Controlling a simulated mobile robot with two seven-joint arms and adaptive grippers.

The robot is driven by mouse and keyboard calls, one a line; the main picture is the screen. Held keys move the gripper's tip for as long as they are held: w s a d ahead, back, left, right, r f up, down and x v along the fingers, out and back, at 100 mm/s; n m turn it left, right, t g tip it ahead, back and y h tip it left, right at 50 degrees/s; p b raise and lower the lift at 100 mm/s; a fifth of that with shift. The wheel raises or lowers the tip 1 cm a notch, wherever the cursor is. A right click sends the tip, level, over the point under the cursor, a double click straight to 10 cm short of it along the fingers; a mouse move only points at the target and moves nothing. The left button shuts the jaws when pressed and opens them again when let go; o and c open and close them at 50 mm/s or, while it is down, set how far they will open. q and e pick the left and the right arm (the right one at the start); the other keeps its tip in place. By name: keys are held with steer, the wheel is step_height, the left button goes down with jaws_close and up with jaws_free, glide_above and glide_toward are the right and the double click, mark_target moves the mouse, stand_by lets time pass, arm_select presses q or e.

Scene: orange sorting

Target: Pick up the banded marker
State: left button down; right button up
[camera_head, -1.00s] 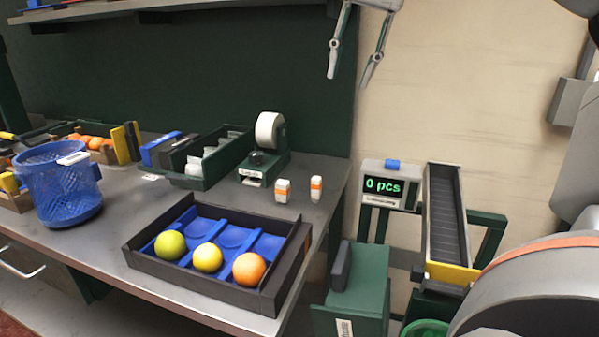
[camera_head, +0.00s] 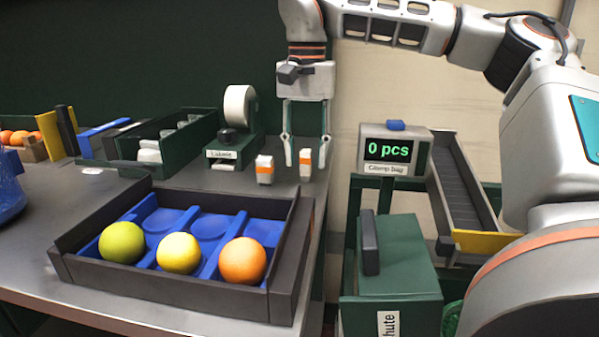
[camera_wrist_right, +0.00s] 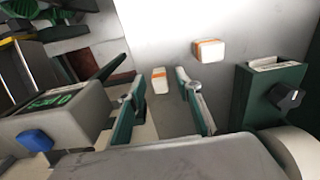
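Two small white blocks with an orange band stand on the grey table near its right edge. The right banded marker (camera_head: 305,160) is between the fingers of my right gripper (camera_head: 306,155) in the head view. The left banded marker (camera_head: 264,172) stands just left of the fingers. In the right wrist view, one marker (camera_wrist_right: 159,83) lies between the two open fingertips (camera_wrist_right: 160,88), with space on both sides. The other marker (camera_wrist_right: 209,51) is outside the right finger. My right gripper is open, pointing down, holding nothing. My left gripper is not in view.
A label dispenser (camera_head: 234,148) stands left of the markers. A dark tray (camera_head: 175,293) with green, yellow and orange balls lies in front. Right of the table are a counter display (camera_head: 393,136) reading "0 pcs" and a chute (camera_head: 462,180). The table between tray and markers is clear.

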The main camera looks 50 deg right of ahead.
step_height(320, 180, down, 2)
steer(key=shift+w+f, duration=0.1)
steer(key=shift+r, duration=0.2)
jaws_close()
